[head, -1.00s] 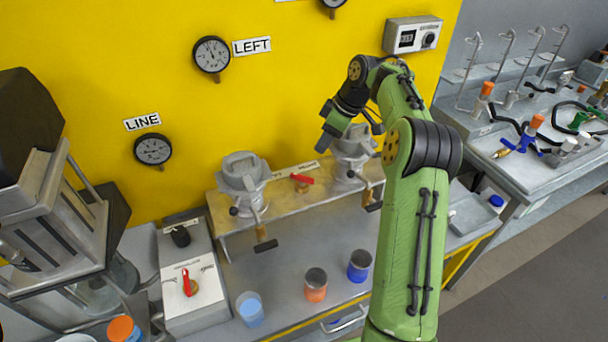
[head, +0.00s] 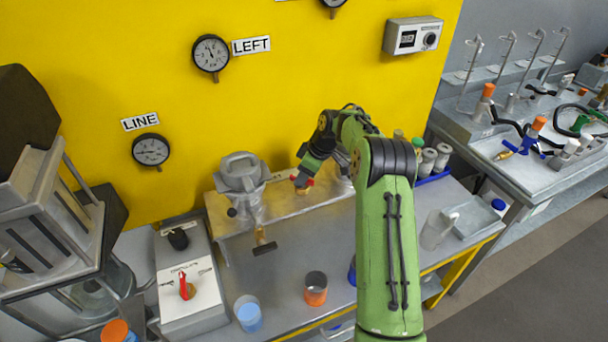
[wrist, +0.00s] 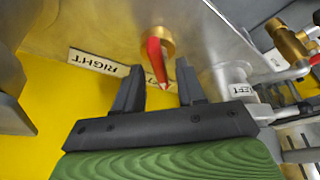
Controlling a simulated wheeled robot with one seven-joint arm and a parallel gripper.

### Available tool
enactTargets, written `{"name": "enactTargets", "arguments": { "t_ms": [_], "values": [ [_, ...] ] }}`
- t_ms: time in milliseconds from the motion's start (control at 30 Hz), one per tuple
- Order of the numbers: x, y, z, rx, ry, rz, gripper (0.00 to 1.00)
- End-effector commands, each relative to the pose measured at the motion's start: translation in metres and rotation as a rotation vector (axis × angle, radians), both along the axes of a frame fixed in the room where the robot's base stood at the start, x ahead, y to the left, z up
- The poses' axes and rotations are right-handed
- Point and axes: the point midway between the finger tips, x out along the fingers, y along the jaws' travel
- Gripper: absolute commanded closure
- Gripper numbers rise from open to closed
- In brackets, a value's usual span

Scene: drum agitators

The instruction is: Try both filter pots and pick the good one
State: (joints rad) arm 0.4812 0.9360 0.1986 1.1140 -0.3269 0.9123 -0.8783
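The left filter pot (head: 243,180), a grey lidded vessel with a handle hanging below it, sits at the left of the metal shelf (head: 285,215). The right pot is mostly hidden behind my arm in the head view. Between the pots is a red-handled brass selector valve (wrist: 155,50), with a label reading RIGHT and a partly hidden second word beside it. My gripper (wrist: 158,88) is open, its fingers on either side of the red handle. I cannot tell whether they touch it. The gripper also shows in the head view (head: 302,182).
The LEFT gauge (head: 211,54) and LINE gauge (head: 151,150) hang on the yellow wall. A box with a red lever (head: 187,287) stands at left.

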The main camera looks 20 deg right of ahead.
Motion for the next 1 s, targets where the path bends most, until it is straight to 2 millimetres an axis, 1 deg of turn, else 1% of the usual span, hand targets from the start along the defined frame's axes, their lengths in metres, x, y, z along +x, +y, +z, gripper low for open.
{"name": "enactTargets", "arguments": {
  "t_ms": [33, 200, 267, 667, 867, 1000],
  "values": [
    [-0.0001, 0.0001, 0.0002, 0.000, 0.000, 0.000, 0.65],
    [-0.0001, 0.0001, 0.0005, 0.000, 0.000, 0.000, 0.91],
    [-0.0001, 0.0001, 0.0005, 0.000, 0.000, 0.000, 1.00],
    [0.0000, 0.0004, 0.0007, -0.001, -0.002, -0.034, 1.00],
    [-0.0005, 0.0016, -0.0004, 0.000, -0.002, -0.138, 1.00],
    [-0.0007, 0.0019, -0.0005, -0.001, -0.004, -0.253, 1.00]
  ]
}}
